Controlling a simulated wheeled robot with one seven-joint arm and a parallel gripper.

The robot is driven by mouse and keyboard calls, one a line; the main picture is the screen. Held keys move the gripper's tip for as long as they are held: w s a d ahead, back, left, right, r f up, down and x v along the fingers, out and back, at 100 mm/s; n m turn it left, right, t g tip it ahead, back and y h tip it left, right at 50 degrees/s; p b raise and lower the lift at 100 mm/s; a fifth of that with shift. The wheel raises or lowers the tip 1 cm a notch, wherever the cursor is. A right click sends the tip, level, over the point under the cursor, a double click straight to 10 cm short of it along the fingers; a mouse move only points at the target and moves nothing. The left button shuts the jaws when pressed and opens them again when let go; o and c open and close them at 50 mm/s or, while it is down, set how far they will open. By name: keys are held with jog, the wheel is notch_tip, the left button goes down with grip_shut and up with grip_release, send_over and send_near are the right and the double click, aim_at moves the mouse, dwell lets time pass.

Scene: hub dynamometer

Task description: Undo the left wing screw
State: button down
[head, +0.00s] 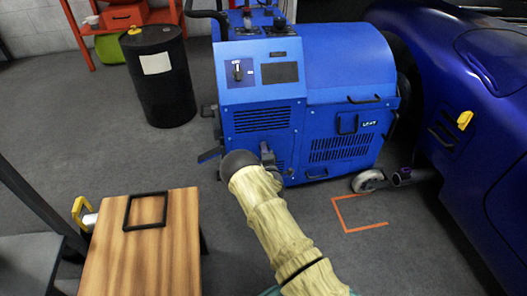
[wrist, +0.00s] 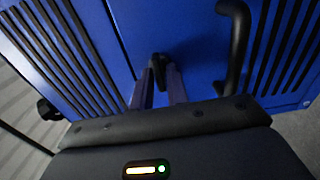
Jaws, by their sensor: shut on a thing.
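The blue dynamometer (head: 255,95) stands in the upper middle of the head view. My gripper (head: 267,150) is at the lower part of its front panel, partly hidden by my own wrist. In the wrist view, the two fingers of my gripper (wrist: 161,80) are close together against the blue panel. They are shut on a small black part (wrist: 160,65), which looks like the left wing screw. Its wings are mostly hidden between the fingers, so I cannot tell how far it is turned.
A black bar handle (wrist: 236,45) is close to the right of the fingers, and a black knob (wrist: 48,109) is at the left. A wooden table (head: 150,250) with a black square frame (head: 146,211) stands lower left. A black drum (head: 160,80) and blue car (head: 480,130) flank the machine.

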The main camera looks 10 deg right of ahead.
dwell(0.3)
jog(key=c, duration=1.5)
grip_release()
jog(key=shift+c, duration=0.2)
jog(key=shift+s, duration=0.1)
jog(key=shift+s+d, duration=0.1)
jog(key=shift+s, duration=0.15)
jog(key=s+p, duration=0.5)
jog(key=s, duration=1.1)
jog(key=shift+s+p, duration=0.35)
